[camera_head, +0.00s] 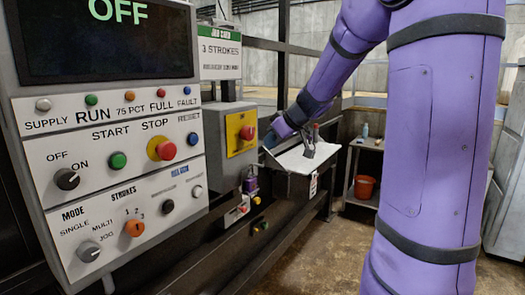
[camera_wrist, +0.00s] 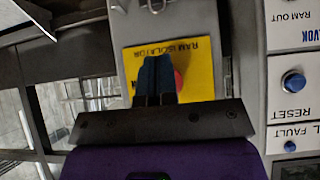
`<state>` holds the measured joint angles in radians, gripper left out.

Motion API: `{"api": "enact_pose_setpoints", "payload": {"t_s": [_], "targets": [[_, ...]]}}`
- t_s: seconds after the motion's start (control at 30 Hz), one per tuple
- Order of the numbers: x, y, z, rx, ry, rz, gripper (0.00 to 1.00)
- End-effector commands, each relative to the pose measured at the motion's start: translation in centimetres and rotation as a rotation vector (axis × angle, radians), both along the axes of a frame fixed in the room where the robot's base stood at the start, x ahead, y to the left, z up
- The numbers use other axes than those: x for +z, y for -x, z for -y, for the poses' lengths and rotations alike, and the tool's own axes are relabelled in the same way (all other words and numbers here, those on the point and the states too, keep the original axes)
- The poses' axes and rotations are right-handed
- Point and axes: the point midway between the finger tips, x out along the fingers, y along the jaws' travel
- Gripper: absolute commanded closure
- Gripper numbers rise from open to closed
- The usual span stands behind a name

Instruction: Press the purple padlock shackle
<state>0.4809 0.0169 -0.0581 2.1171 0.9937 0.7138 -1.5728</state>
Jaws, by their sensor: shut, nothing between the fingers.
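The purple padlock (camera_head: 251,185) hangs low on the front of the grey isolator box, below its yellow plate, in the head view. Its shackle is too small there to judge. In the wrist view, which is upside down, a grey metal loop (camera_wrist: 153,5) shows at the top edge, perhaps the shackle; the padlock body is out of frame. My gripper (camera_head: 269,141) is shut and empty, to the right of and above the padlock, apart from it. In the wrist view its blue fingers (camera_wrist: 158,60) overlap the yellow plate and partly hide the red knob.
The yellow ram isolator plate (camera_head: 241,133) carries a red knob (camera_head: 247,133). The control panel (camera_head: 110,165) stands at the left, its screen reading OFF. A sloped tray with white paper (camera_head: 300,161) is to the right.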

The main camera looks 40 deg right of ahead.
Motion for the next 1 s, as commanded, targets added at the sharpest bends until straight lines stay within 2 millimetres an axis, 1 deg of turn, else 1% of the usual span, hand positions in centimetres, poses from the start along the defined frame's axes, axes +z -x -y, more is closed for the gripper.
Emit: {"api": "enact_pose_setpoints", "payload": {"t_s": [0.3, 0.5, 0.7, 1.0], "targets": [[-3.8, -3.4, -1.3, 0.003, -0.003, -0.004, 1.00], [-5.7, -5.2, -1.9, 0.002, -0.001, -0.004, 1.00], [-6.5, -6.0, -2.3, 0.002, 0.000, -0.002, 1.00], [-6.6, -6.1, -2.3, 0.001, 0.000, -0.001, 1.00]]}}
